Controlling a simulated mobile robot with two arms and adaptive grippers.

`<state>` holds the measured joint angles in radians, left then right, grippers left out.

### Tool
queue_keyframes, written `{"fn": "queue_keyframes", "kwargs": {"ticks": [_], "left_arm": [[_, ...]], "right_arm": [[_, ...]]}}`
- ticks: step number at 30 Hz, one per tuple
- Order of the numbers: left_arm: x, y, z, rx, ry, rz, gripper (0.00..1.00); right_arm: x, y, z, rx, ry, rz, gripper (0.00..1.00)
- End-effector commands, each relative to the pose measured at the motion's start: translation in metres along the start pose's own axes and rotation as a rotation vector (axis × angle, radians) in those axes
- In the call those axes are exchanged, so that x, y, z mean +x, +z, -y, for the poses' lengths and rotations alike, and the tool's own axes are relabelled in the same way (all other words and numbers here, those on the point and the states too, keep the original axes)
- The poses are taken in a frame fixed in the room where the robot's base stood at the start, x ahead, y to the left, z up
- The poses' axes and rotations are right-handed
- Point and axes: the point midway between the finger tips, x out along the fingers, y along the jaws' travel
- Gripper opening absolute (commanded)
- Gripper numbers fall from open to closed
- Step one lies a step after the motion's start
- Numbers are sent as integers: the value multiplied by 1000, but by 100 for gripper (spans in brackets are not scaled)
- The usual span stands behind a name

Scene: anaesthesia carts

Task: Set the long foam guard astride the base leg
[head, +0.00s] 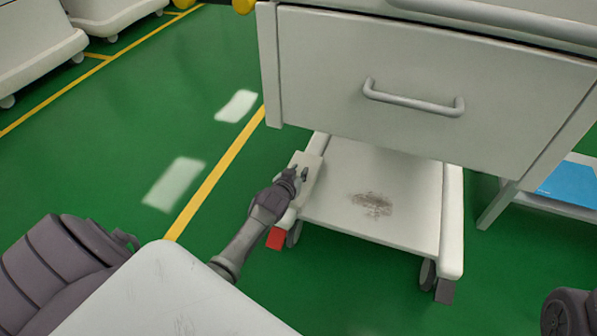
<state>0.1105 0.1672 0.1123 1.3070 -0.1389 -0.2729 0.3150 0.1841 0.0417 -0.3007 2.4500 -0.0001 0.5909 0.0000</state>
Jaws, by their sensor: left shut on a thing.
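The long foam guard (309,164) looks like a pale, off-white block at the left base leg (286,222) of the cart, whose front end has a red cap. My left gripper (298,176) is shut on the guard from the front left. The guard lies along the leg's upper part. The gripper hides part of it, and I cannot tell whether it sits fully down astride the leg or just above it.
The cart's drawer (420,100) with its bar handle overhangs the base. A low shelf (385,205) with a brown smudge lies between the legs. The right leg (452,225) has a grey end cap. Green floor (120,150) is clear at left. A blue item (570,186) lies at right.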

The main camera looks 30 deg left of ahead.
Motion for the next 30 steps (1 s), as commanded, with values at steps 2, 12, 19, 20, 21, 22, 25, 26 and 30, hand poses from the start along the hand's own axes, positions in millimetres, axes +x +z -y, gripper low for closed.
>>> {"fn": "queue_keyframes", "kwargs": {"ticks": [2, 12, 19, 20, 21, 22, 25, 26, 30], "left_arm": [[0, 0, 0, 0, 0, 0, 0], [0, 0, 0, 0, 0, 0, 53], [-1, 0, 0, 0, 0, 1, 53], [-2, 0, 0, 0, 0, 0, 53], [-4, 0, 0, 0, 0, 1, 53], [-6, 1, 0, 0, 0, 1, 53], [-17, 1, 0, 0, 0, 0, 53], [-22, 2, 0, 0, 0, 1, 53], [-49, 2, 0, 0, 0, 1, 53]], "right_arm": [[0, 0, 0, 0, -1, -2, 0], [0, -1, 0, -1, -6, -5, 0], [-2, -2, 0, -3, -10, -1, 0], [-2, -2, 0, -3, -10, -1, 0], [-1, -1, 0, -2, -10, -1, 0], [-1, -1, 0, -2, -9, -1, 0], [-1, -1, 0, -2, -8, -1, 0], [-1, -1, 0, -2, -8, -1, 0], [-1, -1, 0, -1, -7, -1, 0]]}}
